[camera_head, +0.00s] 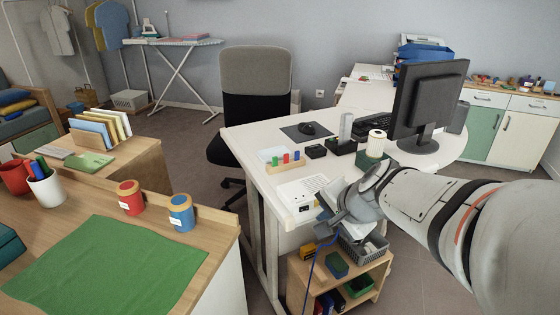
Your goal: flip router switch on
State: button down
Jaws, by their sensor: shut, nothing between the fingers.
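A flat white box (296,196), which looks like the router, lies at the near edge of the white desk. Small dark details show on its near side; I cannot make out the switch or its position. My gripper (322,193) reaches in from the right and is shut and empty. It is at the right side of the white box, very close to it; I cannot tell whether they touch. My gripper and wrist hide part of the desk edge there.
On the white desk (245,142) stand a monitor (428,95), a tray of coloured pegs (279,160), a mouse (308,128) and a paper roll (376,144). A blue cable (312,268) hangs below the edge. A low shelf (298,272) stands beneath my arm. A wooden counter (215,228) is at left.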

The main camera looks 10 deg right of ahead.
jog(key=w+d+f+m+t+b, duration=0.2)
jog(key=w+d+f+m+b, duration=0.1)
jog(key=w+f+m+b, duration=0.1)
jog(key=shift+w+d+f+m+h+b, duration=0.25)
jog(key=shift+d+f+m+h+b, duration=0.15)
jog(key=shift+f+b, duration=0.25)
jog(key=shift+f, duration=0.1)
jog(key=b, duration=0.4)
send_near(304, 209)
jog(key=w+f, duration=0.2)
jog(key=f, duration=0.1)
jog(key=w+f, duration=0.1)
jog(key=f, duration=0.1)
jog(key=shift+w+d+f, duration=0.1)
jog(key=shift+w+d, duration=0.1)
jog(key=shift+d, duration=0.1)
jog(key=shift+w+a, duration=0.15)
jog(key=shift+w, duration=0.4)
